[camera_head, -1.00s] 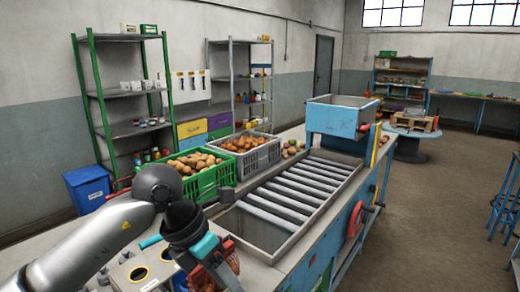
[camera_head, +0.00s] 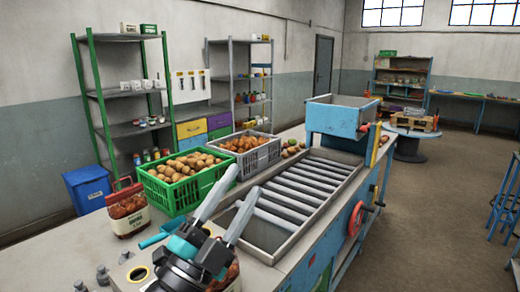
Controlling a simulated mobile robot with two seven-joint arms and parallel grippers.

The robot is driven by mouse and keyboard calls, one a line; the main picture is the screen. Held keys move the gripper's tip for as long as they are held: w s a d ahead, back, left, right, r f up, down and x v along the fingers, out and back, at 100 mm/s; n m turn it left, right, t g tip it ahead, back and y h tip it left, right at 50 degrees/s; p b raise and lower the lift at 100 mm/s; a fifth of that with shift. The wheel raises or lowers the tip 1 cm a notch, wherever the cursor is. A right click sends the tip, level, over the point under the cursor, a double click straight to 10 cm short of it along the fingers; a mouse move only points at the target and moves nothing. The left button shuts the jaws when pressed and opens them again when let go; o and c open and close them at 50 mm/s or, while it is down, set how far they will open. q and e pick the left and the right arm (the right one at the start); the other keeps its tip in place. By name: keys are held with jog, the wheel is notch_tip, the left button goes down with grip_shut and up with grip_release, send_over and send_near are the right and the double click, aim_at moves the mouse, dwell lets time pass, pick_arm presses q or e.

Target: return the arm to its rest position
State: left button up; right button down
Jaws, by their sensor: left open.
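My left gripper (camera_head: 246,180) is at the bottom middle of the head view, with its two grey fingers spread apart and pointing up and away. Nothing shows between the fingers. They pass in front of the near left end of the roller table. A filled sack (camera_head: 128,208) with a red top and a printed label stands upright on the worktop to the left, apart from the gripper. Part of another reddish sack (camera_head: 232,278) shows behind the gripper; most of it is hidden. My right gripper is not in view.
A green crate of potatoes (camera_head: 172,200) and a grey crate of onions (camera_head: 262,158) stand on the worktop beyond the gripper. The roller table (camera_head: 300,190) runs back to a blue hopper (camera_head: 335,118). Small grey knobs and a yellow-ringed hole lie at the lower left.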

pick_arm(q)
jog(key=s+a+f+n+g+y, duration=0.1)
jog(key=a+f+n+g+y, duration=0.2)
jog(key=a+f+n+y, duration=0.55)
jog(key=s+a+f+n+g+y, duration=0.15)
jog(key=a+f+n+y, duration=0.35)
jog(key=f, duration=0.6)
jog(key=s+f+n+g, duration=0.4)
jog(key=s+f+g, duration=0.8)
jog(key=s+f, duration=0.55)
jog(key=s+f+g+b, duration=0.15)
jog(key=f+b, duration=0.25)
jog(key=f, duration=1)
jog(key=s+f+b, duration=0.2)
jog(key=f+b, duration=0.1)
jog(key=f, duration=1)
jog(key=s+a+f+b, duration=0.1)
jog(key=s+f+b, duration=0.2)
jog(key=s+f, duration=0.4)
jog(key=s+a+f+g+b, duration=0.1)
jog(key=s+f+b, duration=0.3)
jog(key=s+f, duration=0.4)
notch_tip(320, 180, down, 7)
jog(key=shift+s+r+b, duration=0.1)
jog(key=shift+s+b, duration=0.15)
jog(key=shift+b, duration=0.05)
